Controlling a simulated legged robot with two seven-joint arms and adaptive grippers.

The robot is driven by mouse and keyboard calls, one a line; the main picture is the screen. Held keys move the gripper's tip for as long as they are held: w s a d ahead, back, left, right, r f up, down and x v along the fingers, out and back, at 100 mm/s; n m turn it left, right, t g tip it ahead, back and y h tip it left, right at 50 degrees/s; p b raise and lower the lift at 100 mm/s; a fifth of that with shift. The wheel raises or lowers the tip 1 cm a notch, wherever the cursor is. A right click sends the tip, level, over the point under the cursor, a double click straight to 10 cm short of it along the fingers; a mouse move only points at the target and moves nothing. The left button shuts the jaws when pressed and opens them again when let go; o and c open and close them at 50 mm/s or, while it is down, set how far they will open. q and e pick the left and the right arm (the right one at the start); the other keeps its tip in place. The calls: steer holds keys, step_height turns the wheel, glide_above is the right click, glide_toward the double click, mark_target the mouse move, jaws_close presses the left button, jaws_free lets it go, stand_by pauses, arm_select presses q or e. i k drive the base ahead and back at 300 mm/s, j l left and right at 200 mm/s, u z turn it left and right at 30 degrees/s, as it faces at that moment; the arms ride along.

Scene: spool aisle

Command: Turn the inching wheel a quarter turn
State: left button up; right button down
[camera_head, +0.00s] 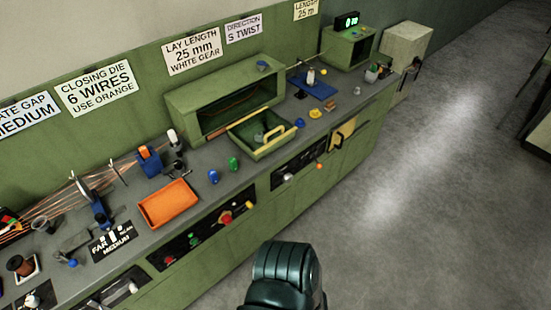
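I cannot make out for sure which part is the inching wheel. The green bench front carries a black control panel (200,240) with red, green and yellow knobs. A second black panel (300,163) to its right has a pale knob (288,178) and an orange knob (319,166). Further right is a yellow panel (343,133) with a dark curved handle on it. Neither gripper shows any fingers in the head view. A dark rounded part of my own body stands at the bottom middle, apart from the bench.
The bench top holds an orange tray (168,204), a green open cabinet (222,95), a green drawer (262,142) with a yellow front edge, and a blue plate (314,84). Copper wires run at the left. A pale box (405,50) stands at the far end. The grey floor (420,200) at right is clear.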

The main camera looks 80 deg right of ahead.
mark_target(287, 178)
steer(key=z, duration=2.8)
